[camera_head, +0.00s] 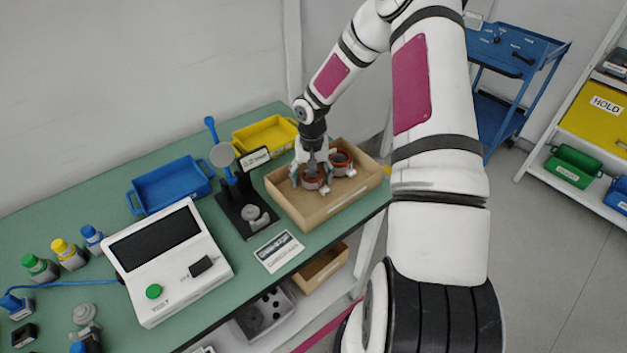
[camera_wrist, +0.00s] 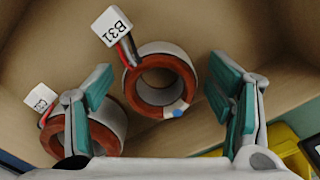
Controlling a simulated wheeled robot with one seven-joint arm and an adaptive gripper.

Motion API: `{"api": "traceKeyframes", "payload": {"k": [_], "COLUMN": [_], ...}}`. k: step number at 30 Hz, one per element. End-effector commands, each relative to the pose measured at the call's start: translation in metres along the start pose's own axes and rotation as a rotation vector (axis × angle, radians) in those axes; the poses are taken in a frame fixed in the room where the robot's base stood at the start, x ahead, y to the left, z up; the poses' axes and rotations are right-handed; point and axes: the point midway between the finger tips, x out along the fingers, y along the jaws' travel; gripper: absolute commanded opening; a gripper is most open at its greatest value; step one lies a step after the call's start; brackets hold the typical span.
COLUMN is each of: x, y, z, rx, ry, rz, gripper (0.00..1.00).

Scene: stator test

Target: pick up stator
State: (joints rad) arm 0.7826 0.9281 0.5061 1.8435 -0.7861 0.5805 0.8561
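Two stators, ring-shaped with red-brown winding faces and grey outer shells, are in a cardboard box (camera_head: 335,211). In the head view one stator (camera_head: 315,183) is under my gripper (camera_head: 311,178) and another stator (camera_head: 342,163) is to its right. In the wrist view the stator tagged B31 (camera_wrist: 146,91) shows between my open gripper fingers (camera_wrist: 162,84), apart from both pads. Another tagged stator (camera_wrist: 107,128) is at the left, partly hidden behind the left finger. Nothing is held.
The box stands at the green table's (camera_head: 85,202) right end. A test stand (camera_head: 246,205) is left of it, a yellow bin (camera_head: 265,137) behind it. A blue tray (camera_head: 170,186) and white tester (camera_head: 168,262) stand further left. The box walls surround the stators.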

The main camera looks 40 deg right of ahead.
Motion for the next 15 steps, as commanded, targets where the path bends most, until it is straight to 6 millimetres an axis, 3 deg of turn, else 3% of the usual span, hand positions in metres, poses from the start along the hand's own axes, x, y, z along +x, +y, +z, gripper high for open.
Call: {"api": "traceKeyframes", "payload": {"k": [1, 8, 15], "x": [-0.0001, -0.0002, -0.0013], "y": [0.0001, 0.0001, 0.0000], "z": [0.0000, 0.0000, -0.0005], "rx": [0.000, 0.000, 0.000], "ry": [0.000, 0.000, 0.001], "rz": [0.000, 0.000, 0.000], "gripper": [0.63, 0.11, 0.10]}}
